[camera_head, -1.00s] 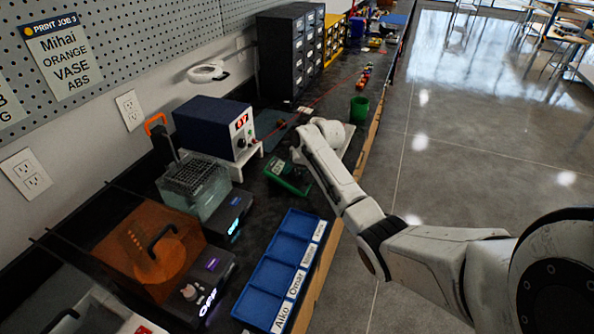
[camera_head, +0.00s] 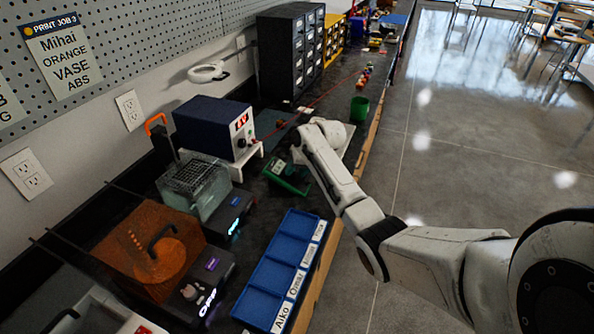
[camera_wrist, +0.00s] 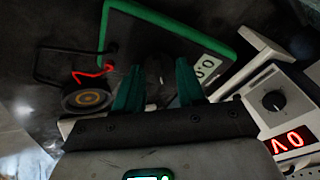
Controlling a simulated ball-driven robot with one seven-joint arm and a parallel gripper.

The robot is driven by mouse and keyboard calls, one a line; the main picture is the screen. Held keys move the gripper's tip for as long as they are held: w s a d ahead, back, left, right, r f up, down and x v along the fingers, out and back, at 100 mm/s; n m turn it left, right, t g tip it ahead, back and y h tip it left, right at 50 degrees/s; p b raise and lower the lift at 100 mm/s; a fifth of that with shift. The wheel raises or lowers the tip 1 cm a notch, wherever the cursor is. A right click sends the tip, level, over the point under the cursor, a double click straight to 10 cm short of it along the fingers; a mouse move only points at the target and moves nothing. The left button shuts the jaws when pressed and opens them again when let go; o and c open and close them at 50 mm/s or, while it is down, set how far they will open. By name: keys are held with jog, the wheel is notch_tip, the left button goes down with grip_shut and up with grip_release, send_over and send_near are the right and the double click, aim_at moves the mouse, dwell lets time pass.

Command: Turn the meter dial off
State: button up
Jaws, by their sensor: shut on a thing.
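The meter (camera_head: 280,181) is a dark device with a green rim, lying on the black bench in the head view, partly covered by my arm. In the wrist view the meter (camera_wrist: 222,35) fills the top middle, and its pale display (camera_wrist: 208,68) reads what looks like 0.0. My gripper (camera_wrist: 158,82) has two teal fingers at the meter's face. It is shut on the dark dial (camera_wrist: 158,72), which shows dimly between the fingers. The dial's pointer mark cannot be made out. In the head view my fingers are hidden behind my arm.
A power supply (camera_head: 212,128) with red digits stands left of the meter; its knob (camera_wrist: 274,101) is close by in the wrist view. A round coil-like part (camera_wrist: 88,97) and a red lead (camera_wrist: 92,72) lie at left. Blue bins (camera_head: 270,277) and a green cup (camera_head: 359,109) flank my arm.

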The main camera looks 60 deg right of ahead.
jog(key=n, duration=0.3)
jog(key=n+b, duration=0.1)
jog(key=n, duration=0.2)
jog(key=shift+f+t+y, duration=0.1)
jog(key=shift+t+y, duration=0.2)
jog(key=shift+y, duration=0.1)
jog(key=n+b, duration=0.2)
jog(key=n, duration=0.3)
jog(key=shift+y, duration=0.4)
jog(key=shift+n, duration=0.3)
jog(key=o, duration=1)
jog(key=v, duration=1.1)
jog(key=shift+f, duration=0.1)
